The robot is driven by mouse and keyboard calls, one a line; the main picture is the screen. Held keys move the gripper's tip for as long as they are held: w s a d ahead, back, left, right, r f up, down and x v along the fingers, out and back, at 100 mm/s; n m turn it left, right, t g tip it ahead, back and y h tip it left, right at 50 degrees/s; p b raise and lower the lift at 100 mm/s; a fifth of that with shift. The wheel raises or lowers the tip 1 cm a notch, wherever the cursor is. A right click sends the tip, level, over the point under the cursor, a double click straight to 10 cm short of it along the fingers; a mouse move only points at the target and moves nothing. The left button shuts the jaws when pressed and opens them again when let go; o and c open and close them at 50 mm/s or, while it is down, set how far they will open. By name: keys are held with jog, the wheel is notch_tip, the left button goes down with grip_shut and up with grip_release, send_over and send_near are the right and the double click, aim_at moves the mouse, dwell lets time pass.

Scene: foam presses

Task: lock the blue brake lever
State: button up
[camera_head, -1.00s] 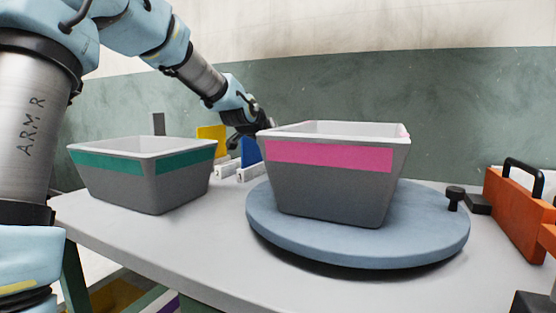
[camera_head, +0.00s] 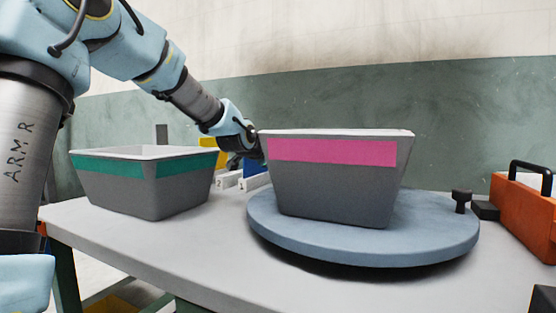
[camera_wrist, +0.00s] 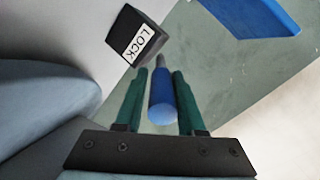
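The blue brake lever (camera_wrist: 162,98) shows in the wrist view as a round blue handle on a thin grey rod, pointing towards the camera. My gripper (camera_wrist: 160,78) has its two green fingers on either side of the handle, with narrow gaps visible, so it looks open around the lever. A black block with a white LOCK label (camera_wrist: 140,42) is beside the lever, up and left. In the head view my gripper (camera_head: 252,150) is behind the pink-striped bin, its fingers hidden. The lever cannot be made out there.
The pink-striped bin (camera_head: 335,180) stands on a blue-grey turntable (camera_head: 370,250). A green-striped bin (camera_head: 145,185) stands left on the table (camera_head: 190,245). A black knob (camera_head: 461,197) and an orange toolbox (camera_head: 522,215) are at right. A blue panel (camera_wrist: 255,12) is above the lever.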

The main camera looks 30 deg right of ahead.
jog(key=o, duration=0.4)
jog(key=shift+p+v, duration=2.8)
jog(key=shift+v, duration=2.65)
